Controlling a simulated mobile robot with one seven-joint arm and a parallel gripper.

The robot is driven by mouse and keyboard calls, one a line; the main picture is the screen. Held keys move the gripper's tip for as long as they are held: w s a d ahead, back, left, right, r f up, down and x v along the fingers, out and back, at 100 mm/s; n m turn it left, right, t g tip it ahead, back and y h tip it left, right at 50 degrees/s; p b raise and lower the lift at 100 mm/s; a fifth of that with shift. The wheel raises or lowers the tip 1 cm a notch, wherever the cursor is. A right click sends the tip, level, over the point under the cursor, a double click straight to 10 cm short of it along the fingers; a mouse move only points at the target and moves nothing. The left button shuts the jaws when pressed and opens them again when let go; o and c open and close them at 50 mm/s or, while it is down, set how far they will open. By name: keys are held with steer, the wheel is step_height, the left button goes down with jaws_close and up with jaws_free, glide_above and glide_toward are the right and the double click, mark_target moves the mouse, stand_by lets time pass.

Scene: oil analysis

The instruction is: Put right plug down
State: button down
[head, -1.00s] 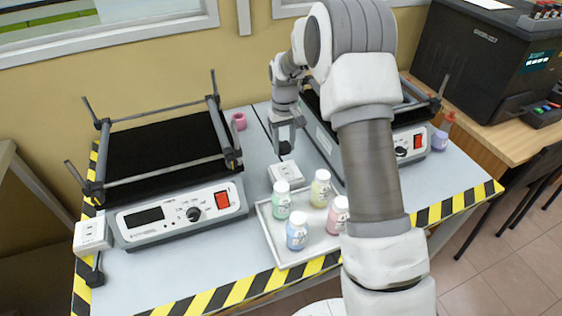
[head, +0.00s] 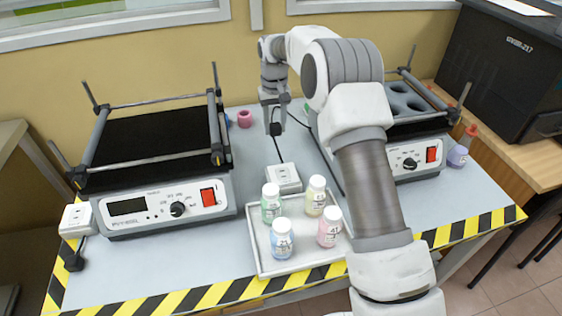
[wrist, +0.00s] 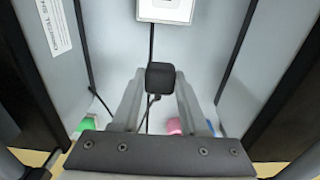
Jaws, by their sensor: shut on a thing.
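My gripper (head: 274,104) is shut on the black right plug (head: 276,129), above the back of the table between the two shakers. In the wrist view the plug (wrist: 160,77) sits between the fingertips, with a dark cord running from it. The white right socket (head: 284,178) lies on the table in front of the plug, apart from it; the wrist view shows part of the socket (wrist: 165,10) at the top. I cannot tell whether the plug touches the table.
The left shaker (head: 160,208) and right shaker (head: 420,158) flank the gripper. A tray (head: 262,258) with several capped bottles stands in front of the socket. A pink cup (head: 244,119) is at the back. A left socket (head: 76,220) and black plug (head: 75,262) are at far left.

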steer(key=b, duration=0.2)
glide_toward(275, 161)
step_height(275, 161, down, 5)
steer(key=shift+f, duration=0.15)
steer(key=shift+f, duration=0.1)
steer(key=shift+f+b, duration=0.35)
steer(key=shift+f, duration=0.2)
steer(key=shift+c, duration=2.1)
jaws_free()
steer(key=shift+r, duration=0.1)
step_height(275, 161, up, 13)
steer(key=p, duration=0.3)
steer(key=shift+r, duration=0.15)
